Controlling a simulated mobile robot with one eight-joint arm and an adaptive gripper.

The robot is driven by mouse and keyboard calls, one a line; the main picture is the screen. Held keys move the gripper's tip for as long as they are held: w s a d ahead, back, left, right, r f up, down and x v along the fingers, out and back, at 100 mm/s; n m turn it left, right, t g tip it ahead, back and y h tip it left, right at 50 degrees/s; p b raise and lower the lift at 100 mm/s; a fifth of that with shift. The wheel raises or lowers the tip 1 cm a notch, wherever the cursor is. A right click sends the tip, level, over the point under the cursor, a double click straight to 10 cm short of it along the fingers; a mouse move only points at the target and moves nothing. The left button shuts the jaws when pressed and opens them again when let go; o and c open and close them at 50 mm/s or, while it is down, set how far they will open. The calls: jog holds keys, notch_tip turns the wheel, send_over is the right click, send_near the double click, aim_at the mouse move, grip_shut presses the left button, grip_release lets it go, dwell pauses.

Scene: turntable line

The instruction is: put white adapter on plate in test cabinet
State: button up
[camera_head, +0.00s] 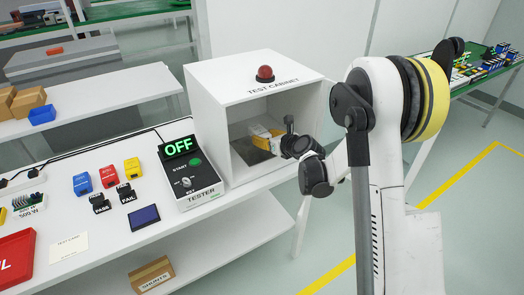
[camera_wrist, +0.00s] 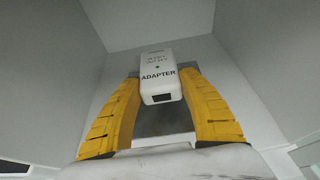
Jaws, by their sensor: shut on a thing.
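The white adapter (camera_wrist: 160,62), labelled ADAPTER, sits between the yellow fingers of my gripper (camera_wrist: 162,82) in the wrist view. The fingers are closed on its two sides. In the head view my gripper (camera_head: 266,132) reaches through the open front of the white test cabinet (camera_head: 216,108). The adapter is too small there to make out clearly against the fingers. The dark grey plate (camera_head: 247,153) lies on the cabinet floor below my gripper, partly hidden. It also shows as a grey patch (camera_wrist: 150,124) behind the adapter in the wrist view. I cannot tell whether the adapter touches it.
A red lamp (camera_head: 265,73) stands on the cabinet roof. Blue (camera_head: 82,184), red (camera_head: 109,176) and yellow (camera_head: 132,168) blocks lie further left. The cabinet walls close in around my gripper.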

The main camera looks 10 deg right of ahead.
aim_at(262, 151)
jog(key=shift+x, duration=0.85)
notch_tip(262, 151, down, 4)
jog(key=b, duration=0.2)
jog(key=shift+f+b, duration=0.15)
jog(key=shift+b, duration=0.25)
jog(key=o, duration=1.3)
